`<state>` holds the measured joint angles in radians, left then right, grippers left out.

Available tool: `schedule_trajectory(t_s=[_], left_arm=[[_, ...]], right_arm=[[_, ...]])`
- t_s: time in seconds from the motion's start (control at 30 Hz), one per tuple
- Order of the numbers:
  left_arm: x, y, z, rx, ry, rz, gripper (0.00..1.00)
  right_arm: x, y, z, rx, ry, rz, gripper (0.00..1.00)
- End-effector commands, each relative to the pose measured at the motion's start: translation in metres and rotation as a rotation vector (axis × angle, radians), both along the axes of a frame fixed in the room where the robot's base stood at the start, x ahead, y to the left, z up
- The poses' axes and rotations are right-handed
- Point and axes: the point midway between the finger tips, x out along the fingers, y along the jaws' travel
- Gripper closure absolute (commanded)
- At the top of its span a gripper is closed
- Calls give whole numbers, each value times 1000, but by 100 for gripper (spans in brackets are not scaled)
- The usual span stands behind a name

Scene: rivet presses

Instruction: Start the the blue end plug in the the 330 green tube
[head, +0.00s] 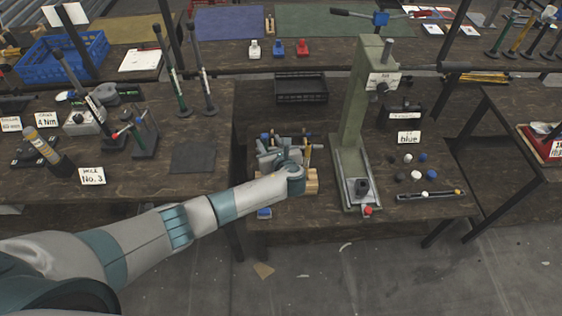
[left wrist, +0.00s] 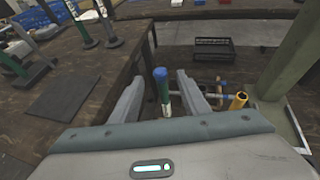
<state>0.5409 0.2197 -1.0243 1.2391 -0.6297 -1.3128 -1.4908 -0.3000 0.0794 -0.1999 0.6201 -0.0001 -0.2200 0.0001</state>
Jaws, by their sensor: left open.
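A green tube (left wrist: 164,98) with a blue end piece (left wrist: 160,73) at its top stands between the fingers of my left gripper (left wrist: 160,95) in the left wrist view. The fingers are open, with a gap visible on both sides of it. I cannot tell how deep the blue piece sits in the tube. In the head view my left gripper (head: 268,155) is over the wooden block (head: 312,182) on the middle bench, and the forearm hides part of it. My right gripper is out of view.
A green press (head: 352,120) stands right of my gripper. A yellow tube (left wrist: 238,100) and other parts are close to the right finger. A "blue" sign (head: 408,137) stands behind the loose pieces. A black tray (head: 302,88) is at the back.

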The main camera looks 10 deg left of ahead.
Motion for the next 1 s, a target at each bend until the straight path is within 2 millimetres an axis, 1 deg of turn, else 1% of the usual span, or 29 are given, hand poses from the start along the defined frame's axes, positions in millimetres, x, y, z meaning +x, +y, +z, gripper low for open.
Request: schedule_trajectory(t_s=[0.27,0.6,0.8,1.0], left_arm=[[-37,-23,15,-4,0,-2,58],[-86,-52,38,-4,1,-1,58],[-103,-63,48,-3,1,0,58],[-109,-66,52,-1,2,1,58]], right_arm=[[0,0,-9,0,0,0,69],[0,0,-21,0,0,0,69],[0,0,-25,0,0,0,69],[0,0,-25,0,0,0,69]])
